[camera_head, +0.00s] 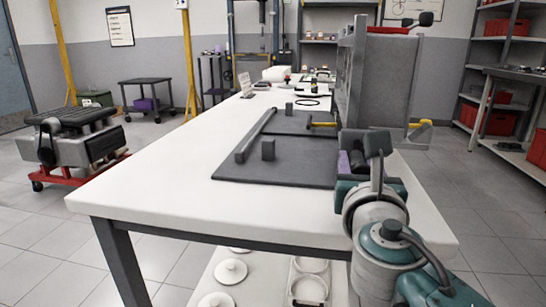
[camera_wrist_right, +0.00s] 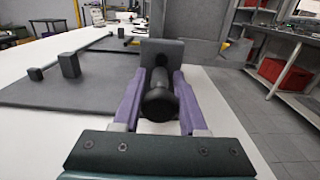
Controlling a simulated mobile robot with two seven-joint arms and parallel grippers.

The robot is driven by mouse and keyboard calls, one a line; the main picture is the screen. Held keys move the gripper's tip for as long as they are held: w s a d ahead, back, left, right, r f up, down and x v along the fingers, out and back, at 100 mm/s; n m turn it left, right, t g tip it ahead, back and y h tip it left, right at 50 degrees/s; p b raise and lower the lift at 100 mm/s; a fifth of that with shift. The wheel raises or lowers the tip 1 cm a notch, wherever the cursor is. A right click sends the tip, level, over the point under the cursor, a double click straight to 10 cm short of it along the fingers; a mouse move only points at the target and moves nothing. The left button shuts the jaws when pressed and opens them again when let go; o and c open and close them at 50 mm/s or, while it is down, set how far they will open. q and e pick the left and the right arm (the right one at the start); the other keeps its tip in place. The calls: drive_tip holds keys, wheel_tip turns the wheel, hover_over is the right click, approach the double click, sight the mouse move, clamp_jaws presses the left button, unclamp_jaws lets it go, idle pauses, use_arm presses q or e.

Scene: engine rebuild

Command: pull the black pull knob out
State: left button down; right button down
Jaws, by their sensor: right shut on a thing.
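The black pull knob (camera_wrist_right: 159,103) shows in the right wrist view, its rounded end facing the camera, in front of a dark grey upright block (camera_wrist_right: 166,53). My right gripper (camera_wrist_right: 161,80) has its two purple fingers on either side of the knob and is shut on it. In the head view my right gripper (camera_head: 360,163) is at the right front part of the white table, beside the grey mat. The knob is hard to make out there behind my gripper and wrist. My left gripper is not in view.
A dark grey mat (camera_head: 290,174) on the white table (camera_head: 160,178) carries small grey blocks (camera_head: 268,149), a long grey bar (camera_head: 254,137) and a yellow-handled tool (camera_head: 321,124). A tall grey casing (camera_head: 388,75) stands beyond my gripper. The table's left part is clear.

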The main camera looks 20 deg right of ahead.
sight(360, 171)
idle(0.6)
drive_tip(key=shift+s+a+r+p, duration=0.1)
drive_tip(key=shift+s+a+p, duration=0.25)
drive_tip(key=shift+s+p, duration=0.15)
drive_tip(key=shift+s+a, duration=0.2)
drive_tip(key=shift+s, duration=0.1)
drive_tip(key=shift+w, duration=0.1)
drive_tip(key=c, duration=0.9)
unclamp_jaws()
drive_tip(key=o, duration=0.3)
drive_tip(key=shift+s, duration=0.2)
drive_tip(key=shift+o, duration=0.6)
